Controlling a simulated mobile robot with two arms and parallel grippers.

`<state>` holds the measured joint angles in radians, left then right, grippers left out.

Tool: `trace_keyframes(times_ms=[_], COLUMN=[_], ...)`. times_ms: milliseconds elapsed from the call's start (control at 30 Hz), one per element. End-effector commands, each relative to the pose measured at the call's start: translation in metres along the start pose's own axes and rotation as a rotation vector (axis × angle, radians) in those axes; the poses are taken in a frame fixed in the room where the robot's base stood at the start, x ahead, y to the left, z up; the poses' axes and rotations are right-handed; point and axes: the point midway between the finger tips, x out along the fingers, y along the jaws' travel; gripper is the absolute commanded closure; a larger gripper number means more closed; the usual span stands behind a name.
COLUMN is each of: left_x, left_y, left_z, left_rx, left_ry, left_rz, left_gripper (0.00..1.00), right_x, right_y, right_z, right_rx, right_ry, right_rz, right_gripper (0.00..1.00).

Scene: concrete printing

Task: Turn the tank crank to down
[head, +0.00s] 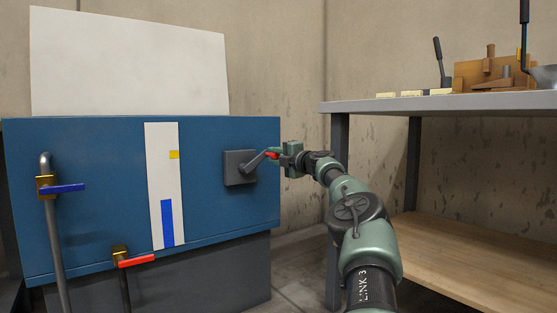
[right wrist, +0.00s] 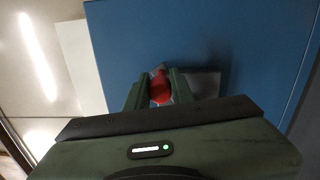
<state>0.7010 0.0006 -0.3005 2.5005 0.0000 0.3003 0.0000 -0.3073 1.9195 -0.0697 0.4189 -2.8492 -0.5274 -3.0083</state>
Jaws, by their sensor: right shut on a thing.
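The tank crank (head: 253,163) sits on a dark grey square plate (head: 233,168) on the right part of the blue tank's front (head: 100,200). Its grey arm points right and slightly up from the plate and ends in a red knob (head: 271,155). My right gripper (head: 277,154) comes in from the right and is shut on this red knob. In the right wrist view the knob (right wrist: 160,90) is between the two green fingers of my right gripper (right wrist: 158,84). My left gripper is in neither view.
A white gauge strip (head: 165,185) with a blue bar and a yellow mark is left of the crank. A blue-handled valve (head: 62,188) and a red-handled valve (head: 135,260) are farther left. A grey-topped bench (head: 440,103) with tools stands on the right.

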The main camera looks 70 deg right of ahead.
Motion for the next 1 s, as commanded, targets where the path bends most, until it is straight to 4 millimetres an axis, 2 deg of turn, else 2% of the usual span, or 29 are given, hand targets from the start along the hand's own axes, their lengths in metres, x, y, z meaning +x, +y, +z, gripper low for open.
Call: trace_keyframes(times_ms=[600,633,700,1000], left_x=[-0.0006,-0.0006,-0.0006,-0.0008], left_y=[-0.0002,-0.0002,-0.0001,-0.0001], left_z=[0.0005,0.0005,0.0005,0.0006], left_rx=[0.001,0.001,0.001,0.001], left_ry=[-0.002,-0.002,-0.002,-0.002], left_rz=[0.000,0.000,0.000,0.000], left_gripper=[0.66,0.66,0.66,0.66], right_x=[0.0036,0.0036,0.0036,0.0030], right_y=[0.0066,0.0066,0.0062,0.0036], right_z=[-0.0064,-0.0065,-0.0062,-0.0037], right_rx=[-0.016,-0.015,-0.015,-0.016], right_ry=[0.013,0.013,0.012,0.007], right_rz=[0.006,0.006,0.006,0.003], right_gripper=[1.00,0.74,0.55,0.55])
